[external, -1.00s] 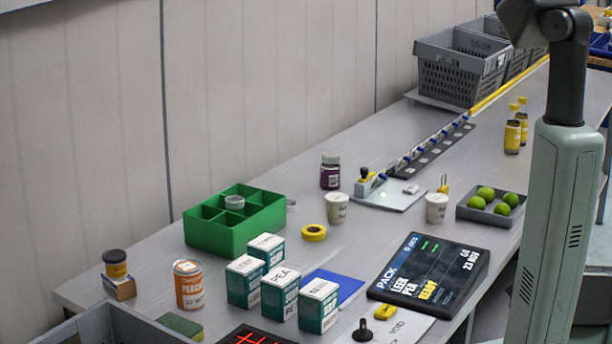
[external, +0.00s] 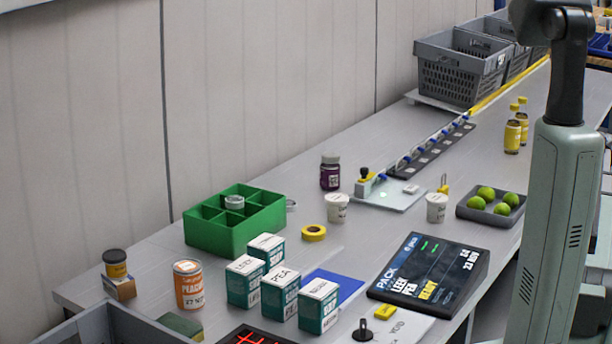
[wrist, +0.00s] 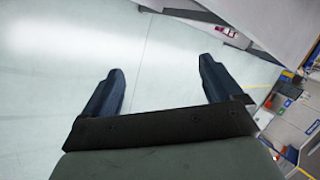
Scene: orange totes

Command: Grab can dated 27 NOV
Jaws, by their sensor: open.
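The can (external: 187,285) is orange with a white label that reads PEACH and 27 NOV. It stands upright on the table at the lower left of the external view, apart from the boxes to its right. My gripper (wrist: 160,85) shows only in the wrist view, with its two dark fingers spread wide and nothing between them. Pale floor shows beyond the fingers. The can is not in the wrist view, and my gripper is out of the external view.
Teal and white boxes (external: 279,296) stand right of the can. A dark-lidded jar on a small carton (external: 120,288) is to its left. A green divided tray (external: 218,238) sits behind. A grey tote (external: 95,330) and a green block (external: 180,325) lie in front. A display (external: 430,272) is further right.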

